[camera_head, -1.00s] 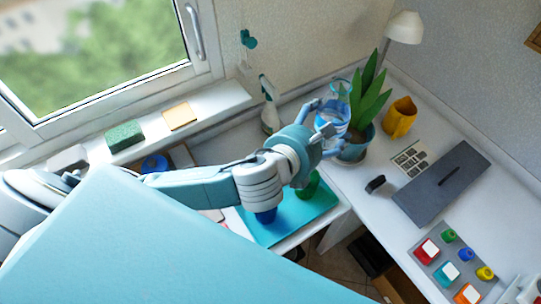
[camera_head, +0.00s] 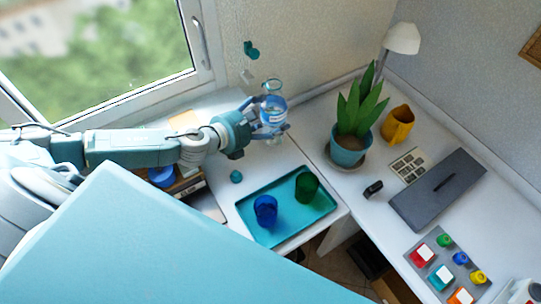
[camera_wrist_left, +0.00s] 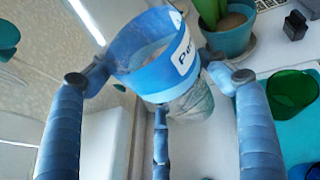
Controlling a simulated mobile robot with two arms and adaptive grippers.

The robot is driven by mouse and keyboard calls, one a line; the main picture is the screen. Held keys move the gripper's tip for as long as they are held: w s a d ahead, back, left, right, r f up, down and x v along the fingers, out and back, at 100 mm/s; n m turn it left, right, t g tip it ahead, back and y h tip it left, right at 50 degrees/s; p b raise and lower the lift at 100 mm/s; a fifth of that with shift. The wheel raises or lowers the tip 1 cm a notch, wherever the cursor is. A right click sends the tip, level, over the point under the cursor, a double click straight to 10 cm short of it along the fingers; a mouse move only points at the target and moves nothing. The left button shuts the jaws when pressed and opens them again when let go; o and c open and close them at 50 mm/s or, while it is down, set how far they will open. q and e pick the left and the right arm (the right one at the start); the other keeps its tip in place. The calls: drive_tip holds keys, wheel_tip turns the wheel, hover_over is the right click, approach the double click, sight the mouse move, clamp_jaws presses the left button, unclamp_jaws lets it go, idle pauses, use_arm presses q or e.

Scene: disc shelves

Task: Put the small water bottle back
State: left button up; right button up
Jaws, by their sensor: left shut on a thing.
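The small water bottle (camera_head: 273,108) is clear with a blue label and is held roughly upright by my left gripper (camera_head: 264,118). It is over the desk near the wall, left of the potted plant. Whether the bottle's base touches the desk is hard to tell. My right gripper is not in view.
A potted plant (camera_head: 350,150) stands right of the bottle. A teal tray (camera_head: 275,228) holds a blue cup (camera_head: 265,210) and a green cup (camera_head: 307,186). A yellow mug (camera_head: 397,124), a lamp (camera_head: 402,38) and a dark flat panel (camera_head: 438,190) are farther right.

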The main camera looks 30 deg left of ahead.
use_arm(q)
drive_tip(key=shift+w+f+b, duration=0.1)
drive_tip(key=shift+f+b, duration=2.5)
drive_tip(key=shift+f, duration=5.65)
drive_tip(key=shift+f, duration=0.1)
drive_tip(key=o, duration=1.3)
drive_tip(key=shift+f, duration=0.1)
drive_tip(key=o, duration=0.4)
drive_tip(key=shift+c, duration=0.2)
